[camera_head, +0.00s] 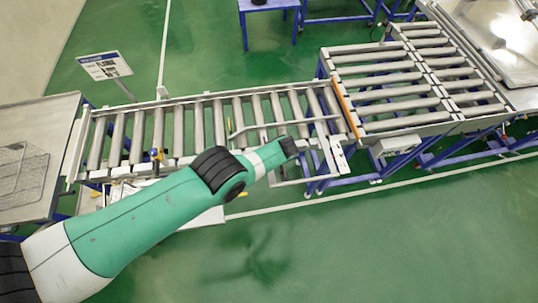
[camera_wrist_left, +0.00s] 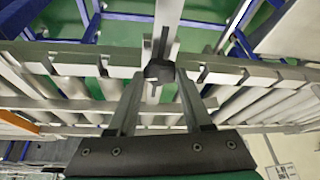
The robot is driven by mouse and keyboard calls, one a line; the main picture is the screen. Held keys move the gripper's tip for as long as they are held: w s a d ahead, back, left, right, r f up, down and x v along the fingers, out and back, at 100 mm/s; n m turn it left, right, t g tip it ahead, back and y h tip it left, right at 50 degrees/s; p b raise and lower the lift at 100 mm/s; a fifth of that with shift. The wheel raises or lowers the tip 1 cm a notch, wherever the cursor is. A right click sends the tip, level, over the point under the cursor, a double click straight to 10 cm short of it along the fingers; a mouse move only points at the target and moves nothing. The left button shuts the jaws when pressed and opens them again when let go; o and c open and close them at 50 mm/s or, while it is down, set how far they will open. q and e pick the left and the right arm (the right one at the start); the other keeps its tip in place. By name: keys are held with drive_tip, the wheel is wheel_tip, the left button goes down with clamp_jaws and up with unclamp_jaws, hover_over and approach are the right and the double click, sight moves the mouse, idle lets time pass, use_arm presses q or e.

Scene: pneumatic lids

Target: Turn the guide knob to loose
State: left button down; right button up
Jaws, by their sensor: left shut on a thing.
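My left gripper (camera_head: 290,147) reaches from the left to the near side of the roller conveyor, beside the guide rail (camera_head: 280,127). In the left wrist view, the two grey fingers of the left gripper (camera_wrist_left: 159,78) are closed on a small dark guide knob (camera_wrist_left: 159,69). The knob sits on a grey metal bracket (camera_wrist_left: 168,25) at the conveyor's side frame. The fingers hide the knob's sides, and its turn angle cannot be read. In the head view my wrist hides the knob. My right gripper is not in view.
The roller conveyor (camera_head: 160,130) runs from the left table (camera_head: 45,110) to a wider roller section (camera_head: 400,80) on the right. Blue legs (camera_head: 335,182) stand below it. A sign (camera_head: 104,66) stands behind the left end. The green floor (camera_head: 400,235) in front is clear.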

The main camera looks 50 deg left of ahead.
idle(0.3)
use_arm(q)
drive_tip(key=shift+c, duration=1.6)
unclamp_jaws()
